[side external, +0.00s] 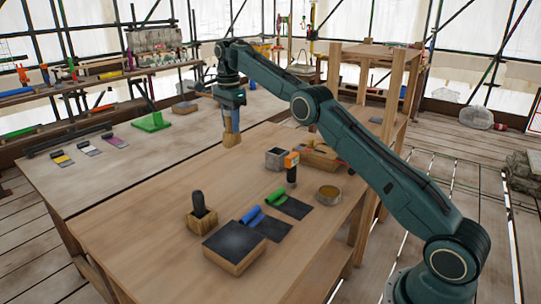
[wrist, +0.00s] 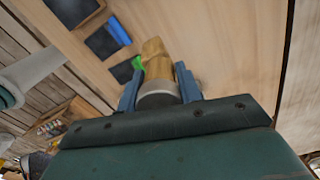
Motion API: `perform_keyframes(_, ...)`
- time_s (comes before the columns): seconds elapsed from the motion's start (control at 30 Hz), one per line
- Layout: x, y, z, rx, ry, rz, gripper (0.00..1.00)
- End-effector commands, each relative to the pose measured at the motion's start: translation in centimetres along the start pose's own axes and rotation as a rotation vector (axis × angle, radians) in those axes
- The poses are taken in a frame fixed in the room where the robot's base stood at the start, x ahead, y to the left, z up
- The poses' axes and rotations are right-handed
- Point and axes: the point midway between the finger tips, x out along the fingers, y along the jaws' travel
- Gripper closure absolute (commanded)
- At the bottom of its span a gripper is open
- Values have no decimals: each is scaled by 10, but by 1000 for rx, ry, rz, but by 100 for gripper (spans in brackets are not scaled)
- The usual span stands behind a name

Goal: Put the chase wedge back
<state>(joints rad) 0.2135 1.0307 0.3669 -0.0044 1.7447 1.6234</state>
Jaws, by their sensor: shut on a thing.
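My gripper (side external: 232,118) is shut and points down above the wooden bench, near its far edge. In the wrist view its two blue fingers (wrist: 160,88) sit on either side of a held tool with a pale band. The tool's wooden head (wrist: 154,52) sticks out past the fingertips; I take it to be the chase wedge. In the side view the wooden head (side external: 232,140) shows below the fingers. Whether it touches the bench, I cannot tell. The fingers hide part of the tool.
A wooden block with a black-handled tool (side external: 198,203) stands at the front, beside a dark-topped slab (side external: 235,240). Blue (side external: 252,215) and green (side external: 275,196) rolls lie on dark sheets.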

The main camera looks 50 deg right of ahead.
Motion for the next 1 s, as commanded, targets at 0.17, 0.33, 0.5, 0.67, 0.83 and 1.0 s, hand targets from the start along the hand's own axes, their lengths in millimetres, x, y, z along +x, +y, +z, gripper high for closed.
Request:
perform_keyframes(0.17,2,0,0,0,0,-1,100)
perform_keyframes(0.33,10,-1,0,0,0,0,100)
perform_keyframes(0.5,23,0,0,0,0,0,100)
perform_keyframes(0.67,41,0,0,0,-1,1,100)
perform_keyframes(0.83,66,0,0,1,0,3,100)
perform_keyframes(1.0,98,0,0,0,0,3,100)
